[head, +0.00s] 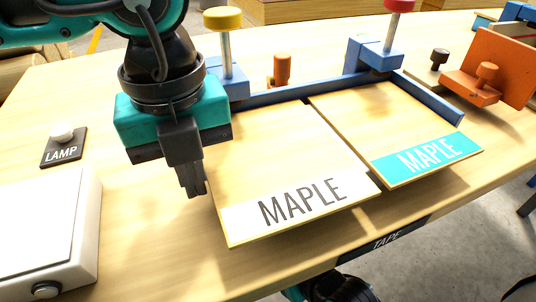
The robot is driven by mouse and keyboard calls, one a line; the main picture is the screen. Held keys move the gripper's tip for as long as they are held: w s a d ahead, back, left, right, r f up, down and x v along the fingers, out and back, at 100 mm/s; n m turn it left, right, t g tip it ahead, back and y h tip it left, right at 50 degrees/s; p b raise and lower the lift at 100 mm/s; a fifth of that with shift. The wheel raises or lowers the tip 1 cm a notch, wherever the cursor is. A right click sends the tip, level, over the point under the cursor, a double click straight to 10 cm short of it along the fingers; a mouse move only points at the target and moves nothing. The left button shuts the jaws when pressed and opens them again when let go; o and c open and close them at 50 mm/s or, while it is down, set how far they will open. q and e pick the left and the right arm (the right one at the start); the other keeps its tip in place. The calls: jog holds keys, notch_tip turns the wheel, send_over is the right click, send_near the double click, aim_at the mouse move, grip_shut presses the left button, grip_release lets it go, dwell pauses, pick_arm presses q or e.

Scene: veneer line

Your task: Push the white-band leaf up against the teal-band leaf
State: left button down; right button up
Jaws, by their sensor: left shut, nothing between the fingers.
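The white-band leaf (285,150) is a pale maple sheet with a white front band reading MAPLE. It lies flat, left of the teal-band leaf (375,118), whose teal band also reads MAPLE. A thin dark seam runs between their facing edges; I cannot tell whether they touch. The teal-band leaf's right side lies along a blue fence. My left gripper (193,192) is shut and empty, pointing down just beside the left edge of the white-band leaf. Contact with that edge is unclear. My right gripper's fingers are not visible; a dark and teal part of my arm shows at the bottom.
Blue fence rails (432,98) run behind and right of the leaves, with clamps topped by a yellow knob (222,19) and a red knob (399,5). A white box (35,225) and LAMP switch (63,148) stand left. An orange block (490,65) is at right. A TAPE label (385,240) is on the front edge.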

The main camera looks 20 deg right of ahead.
pick_arm(q)
jog(key=shift+d, duration=0.85)
jog(key=shift+a, duration=0.1)
jog(key=shift+a+b, duration=0.65)
jog(key=shift+a, duration=0.55)
notch_tip(320, 180, up, 7)
jog(key=p, duration=0.3)
jog(key=shift+p, duration=0.35)
